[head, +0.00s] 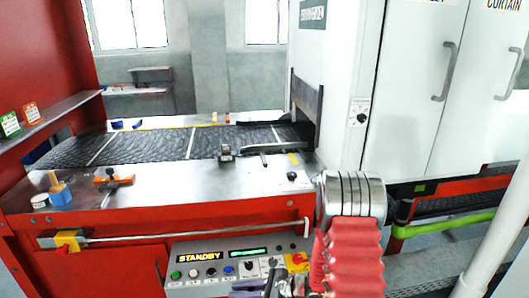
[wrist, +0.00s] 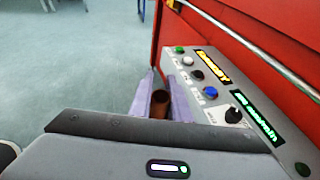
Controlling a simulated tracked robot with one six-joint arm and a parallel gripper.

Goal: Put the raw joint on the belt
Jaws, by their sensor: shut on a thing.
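The mesh belt (head: 150,147) is a dark woven band crossed by pale lines, running into the white machine at the right in the head view. My gripper (wrist: 162,85) shows two purple fingers in the wrist view, shut on a small brown cylindrical piece (wrist: 160,104), which looks like the raw joint. Only its near end shows between the fingers. In the head view my gripper (head: 268,286) is low at the bottom edge, in front of the control panel and below belt level; the joint cannot be made out there.
The control panel (head: 235,262) reads STANDBY; its buttons are close to the fingers in the wrist view (wrist: 215,85). A metal ledge (head: 215,183) fronts the belt, holding a dark clamp-like tool (head: 225,153), an orange-handled item (head: 113,181) and a blue pot (head: 60,194). A rail (head: 190,236) runs below.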

